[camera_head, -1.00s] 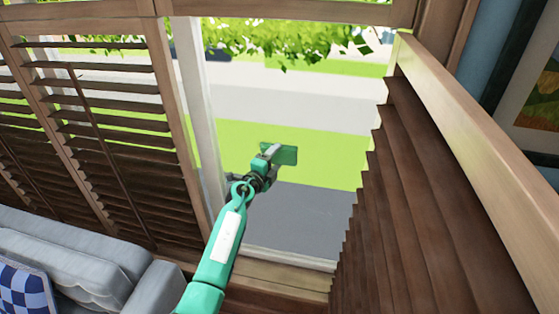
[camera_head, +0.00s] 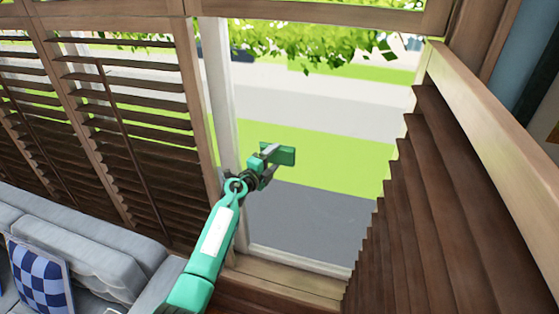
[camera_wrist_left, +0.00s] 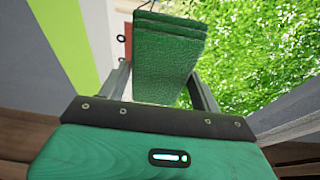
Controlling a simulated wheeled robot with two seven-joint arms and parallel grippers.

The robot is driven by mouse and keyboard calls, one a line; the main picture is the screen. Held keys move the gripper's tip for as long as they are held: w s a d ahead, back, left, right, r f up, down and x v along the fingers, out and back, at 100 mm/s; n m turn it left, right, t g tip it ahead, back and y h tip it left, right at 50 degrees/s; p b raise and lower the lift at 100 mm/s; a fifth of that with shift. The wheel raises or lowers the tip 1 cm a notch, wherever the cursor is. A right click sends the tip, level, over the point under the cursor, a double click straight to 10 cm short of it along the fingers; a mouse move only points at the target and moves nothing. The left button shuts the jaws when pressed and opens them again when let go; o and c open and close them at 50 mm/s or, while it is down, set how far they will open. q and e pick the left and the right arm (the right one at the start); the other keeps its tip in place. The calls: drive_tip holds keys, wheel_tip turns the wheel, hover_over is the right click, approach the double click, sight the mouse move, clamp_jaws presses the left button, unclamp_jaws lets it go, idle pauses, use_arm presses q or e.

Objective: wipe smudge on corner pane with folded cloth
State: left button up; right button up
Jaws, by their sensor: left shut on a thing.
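The green folded cloth (camera_head: 284,155) is held out in front of the window pane (camera_head: 310,212). It shows as a thick layered green pad in the left wrist view (camera_wrist_left: 165,60). My left gripper (camera_head: 268,160) is shut on the cloth, with a finger on each side of it in the wrist view. The cloth is near the glass, but I cannot tell whether it touches. No smudge can be made out on the pane. My right gripper is not in view.
Slatted wooden shutters (camera_head: 120,130) stand left of the pane, and an open shutter panel (camera_head: 440,210) angles in at the right. A grey sofa (camera_head: 95,260) with a checked cushion (camera_head: 40,278) is at the lower left. A wooden sill (camera_head: 285,280) lies below the pane.

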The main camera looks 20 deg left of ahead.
use_arm(q)
drive_tip(key=shift+s, duration=0.1)
drive_tip(key=shift+s+f, duration=0.1)
drive_tip(key=shift+s, duration=2.8)
drive_tip(key=s, duration=0.3)
drive_tip(key=shift+a, duration=0.1)
